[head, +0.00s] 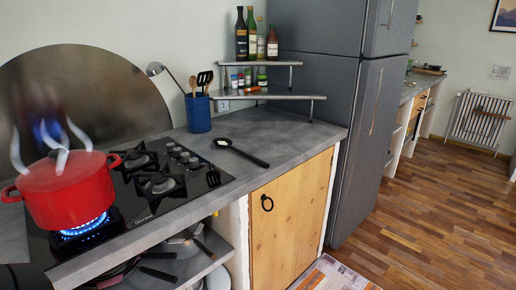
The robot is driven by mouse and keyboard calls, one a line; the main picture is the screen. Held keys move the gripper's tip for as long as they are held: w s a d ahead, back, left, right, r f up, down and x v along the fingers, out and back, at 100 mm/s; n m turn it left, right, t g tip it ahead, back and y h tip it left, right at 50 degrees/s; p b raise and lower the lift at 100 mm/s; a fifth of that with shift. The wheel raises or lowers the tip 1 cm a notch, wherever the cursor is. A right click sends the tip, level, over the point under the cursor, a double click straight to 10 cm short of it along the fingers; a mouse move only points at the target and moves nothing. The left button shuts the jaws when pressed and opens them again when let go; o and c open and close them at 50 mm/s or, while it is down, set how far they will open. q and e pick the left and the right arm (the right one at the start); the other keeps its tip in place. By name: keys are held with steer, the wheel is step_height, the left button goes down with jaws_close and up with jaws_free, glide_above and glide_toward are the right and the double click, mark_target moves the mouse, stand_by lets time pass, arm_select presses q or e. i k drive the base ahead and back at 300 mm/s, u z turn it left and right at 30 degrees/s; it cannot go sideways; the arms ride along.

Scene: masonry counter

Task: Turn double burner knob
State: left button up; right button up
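A black glass gas cooktop (150,205) is set into the grey counter on the left. Its several small grey burner knobs (185,158) are grouped near the back right of the cooktop. A red lidded pot (68,190) stands on the left front burner, where a blue flame (84,225) burns; steam rises above the pot. Two burners with black grates, the rear one (136,160) and the right one (160,186), are uncovered and show no flame. Neither of my grippers can be made out. A dark rounded shape is cut off at the lower left corner.
A ladle-like spoon (243,152) lies on the counter. A blue utensil holder (198,113) stands behind the knobs. Bottles (251,38) stand on a corner shelf beside the grey fridge (360,110). Floor at right is clear.

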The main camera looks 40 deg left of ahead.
mark_target(185, 156)
steer(key=z, duration=0.1)
steer(key=i, duration=2.65)
steer(key=u, duration=3.15)
